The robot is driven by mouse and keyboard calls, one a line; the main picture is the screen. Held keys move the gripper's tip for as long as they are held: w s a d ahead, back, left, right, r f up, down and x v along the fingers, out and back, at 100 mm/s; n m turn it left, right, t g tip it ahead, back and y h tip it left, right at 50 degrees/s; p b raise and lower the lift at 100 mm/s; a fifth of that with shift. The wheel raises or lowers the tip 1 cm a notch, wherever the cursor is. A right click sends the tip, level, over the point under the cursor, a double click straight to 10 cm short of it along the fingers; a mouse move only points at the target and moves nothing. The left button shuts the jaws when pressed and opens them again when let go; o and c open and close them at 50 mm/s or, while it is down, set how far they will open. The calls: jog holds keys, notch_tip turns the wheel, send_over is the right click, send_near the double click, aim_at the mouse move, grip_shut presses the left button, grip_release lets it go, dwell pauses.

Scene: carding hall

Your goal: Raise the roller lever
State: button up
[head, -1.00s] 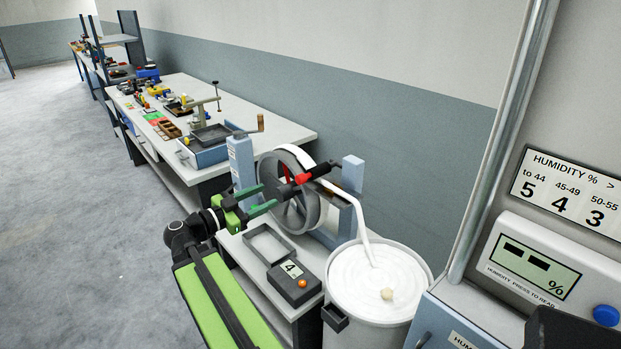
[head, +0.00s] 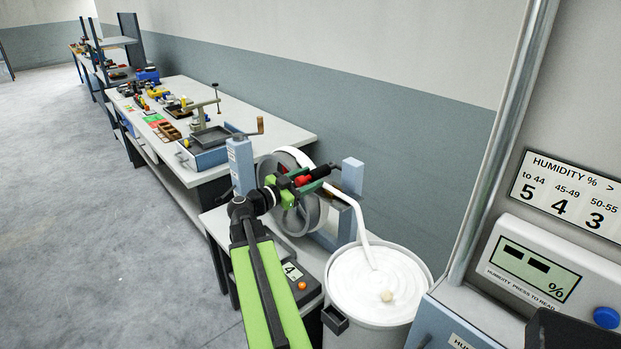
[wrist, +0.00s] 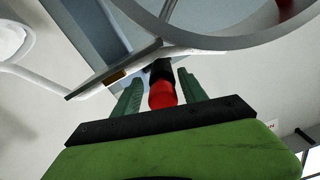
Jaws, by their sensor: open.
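The roller lever, a black bar with a red part (head: 303,181), crosses in front of the grey wheel (head: 318,214) on the small bench. In the wrist view the red part (wrist: 162,94), with black behind it, lies between my two green fingers. My gripper (head: 311,192) is open around it in the head view, and also open in the wrist view (wrist: 159,80). A gap shows on each side of the red part, so no grip is visible. My gripper and wrist hide part of the lever and wheel in the head view.
A white strand (head: 358,228) runs from the wheel into a grey can (head: 337,305) at the right. Blue posts (head: 352,175) flank the wheel. A box marked 4 (head: 303,288) sits below my arm. The long bench (head: 285,135) stands behind left.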

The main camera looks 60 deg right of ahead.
grip_shut()
jog(key=shift+f, duration=0.1)
dwell(0.3)
jog(key=shift+s, duration=0.1)
dwell(0.9)
jog(key=shift+d, duration=0.35)
jog(key=shift+a+r+y+p, duration=0.2)
jog(key=shift+y+p, duration=0.1)
jog(key=shift+p, duration=0.45)
